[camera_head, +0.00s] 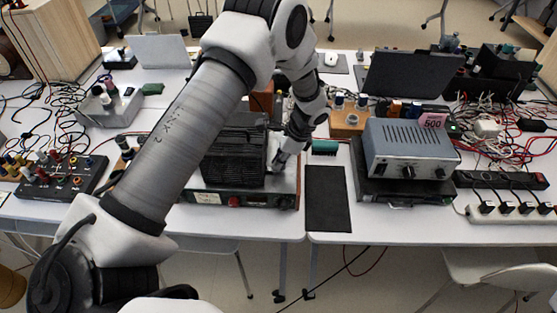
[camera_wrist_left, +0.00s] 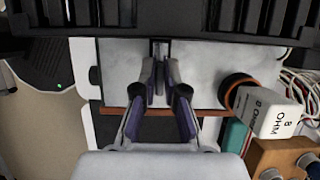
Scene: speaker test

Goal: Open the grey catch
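My left gripper (camera_head: 276,160) is at the right side of this unit, pointing down. In the left wrist view the gripper (camera_wrist_left: 160,72) has its two fingers close together, with a narrow gap. A slim dark grey piece (camera_wrist_left: 160,48), perhaps the catch, stands at the fingertips below the black fins. I cannot tell whether the fingers touch or grip it. My arm and gripper hide much of this area in the head view.
A grey-blue metal box (camera_head: 410,148) stands to the right, past a black mat (camera_head: 325,195). A white block marked "8 OHM" (camera_wrist_left: 268,112) is close to the gripper's right in the wrist view. Tangled cables and a power strip (camera_head: 510,212) lie far right.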

